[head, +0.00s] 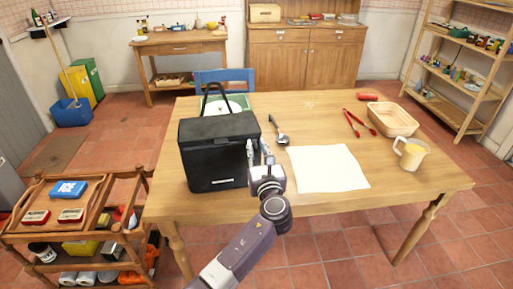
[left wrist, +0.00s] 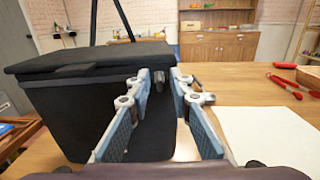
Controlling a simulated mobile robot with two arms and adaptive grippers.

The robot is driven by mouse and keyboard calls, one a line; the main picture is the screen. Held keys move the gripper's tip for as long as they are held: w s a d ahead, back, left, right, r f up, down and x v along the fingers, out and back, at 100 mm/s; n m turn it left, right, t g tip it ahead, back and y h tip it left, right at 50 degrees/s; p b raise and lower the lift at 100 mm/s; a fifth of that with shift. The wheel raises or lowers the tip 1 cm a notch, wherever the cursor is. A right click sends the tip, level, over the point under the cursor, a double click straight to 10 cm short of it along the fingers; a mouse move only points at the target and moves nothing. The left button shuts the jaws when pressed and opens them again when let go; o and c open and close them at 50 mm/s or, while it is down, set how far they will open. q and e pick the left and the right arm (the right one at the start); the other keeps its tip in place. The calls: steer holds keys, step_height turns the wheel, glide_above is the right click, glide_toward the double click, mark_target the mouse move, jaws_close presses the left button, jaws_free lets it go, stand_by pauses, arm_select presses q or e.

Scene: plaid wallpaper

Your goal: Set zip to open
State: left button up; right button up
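A black cooler bag (head: 212,155) stands upright on the wooden table, its lid (head: 215,127) down and its handle loop (head: 216,90) raised. In the left wrist view the bag (left wrist: 75,115) fills the left side, with the lid edge (left wrist: 85,65) running along its top. I cannot make out the zip pull. My left gripper (head: 258,150) is at the bag's right side, just below lid height. In the left wrist view its fingers (left wrist: 162,85) are apart with nothing held between them. I cannot tell whether a finger touches the bag. My right gripper is not in view.
A ladle (head: 280,136) and white paper (head: 327,168) lie right of the bag. A wooden cart (head: 75,228) stands at the left. A blue chair (head: 225,78) stands behind the table.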

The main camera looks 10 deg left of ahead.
arm_select(q)
steer(key=shift+a, duration=0.1)
steer(key=shift+s+f, duration=0.1)
steer(key=shift+s, duration=0.1)
steer(key=v, duration=1.1)
steer(key=shift+s+d, duration=0.2)
steer(key=shift+s, duration=0.15)
